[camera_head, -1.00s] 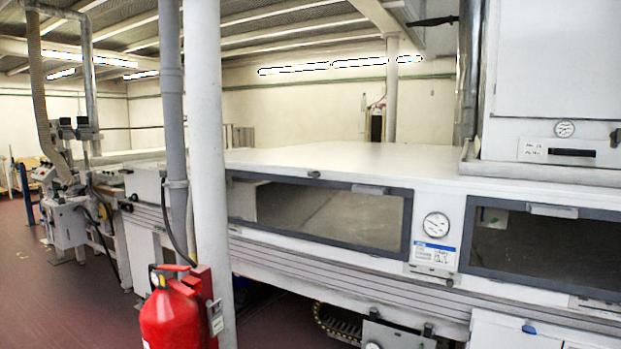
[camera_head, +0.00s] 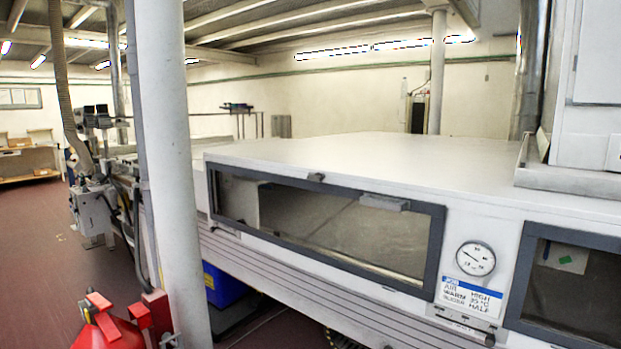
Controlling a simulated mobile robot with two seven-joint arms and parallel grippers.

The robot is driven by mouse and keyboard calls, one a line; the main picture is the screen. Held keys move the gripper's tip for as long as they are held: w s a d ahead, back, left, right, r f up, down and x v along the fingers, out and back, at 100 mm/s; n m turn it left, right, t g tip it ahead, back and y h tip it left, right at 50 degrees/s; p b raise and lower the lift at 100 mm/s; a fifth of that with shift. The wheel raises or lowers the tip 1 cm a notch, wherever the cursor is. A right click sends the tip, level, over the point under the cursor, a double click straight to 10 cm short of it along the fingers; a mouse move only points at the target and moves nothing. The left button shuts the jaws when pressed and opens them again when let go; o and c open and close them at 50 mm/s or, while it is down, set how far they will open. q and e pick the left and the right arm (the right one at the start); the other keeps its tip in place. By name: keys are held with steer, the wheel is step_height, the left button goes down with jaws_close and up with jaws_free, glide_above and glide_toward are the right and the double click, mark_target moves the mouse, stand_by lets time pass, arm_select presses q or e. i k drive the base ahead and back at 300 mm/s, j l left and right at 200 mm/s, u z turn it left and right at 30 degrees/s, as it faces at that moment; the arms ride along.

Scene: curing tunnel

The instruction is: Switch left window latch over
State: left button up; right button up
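The left window (camera_head: 428,245) is a long dark-framed pane in the front of the white tunnel housing, and it looks closed. A small dark latch-like piece (camera_head: 316,177) sits at the middle of its top frame edge. A wider grey handle-like block (camera_head: 384,202) sits on the top frame to the right of it. I cannot tell which way either piece is turned. Neither of my grippers is in view.
A white pillar (camera_head: 172,170) stands left of the window, with a red fire extinguisher (camera_head: 107,330) at its foot. A round gauge (camera_head: 475,258) and a label separate the right window (camera_head: 575,285). A blue bin (camera_head: 222,285) is under the tunnel. Red floor is open at left.

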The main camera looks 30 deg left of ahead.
mark_target(316, 177)
steer(key=i+l+u, duration=0.15)
steer(key=i, duration=0.25)
steer(key=i+l+u, duration=0.1)
steer(key=i, duration=0.3)
steer(key=i+l+u, duration=0.15)
steer(key=i+l, duration=0.2)
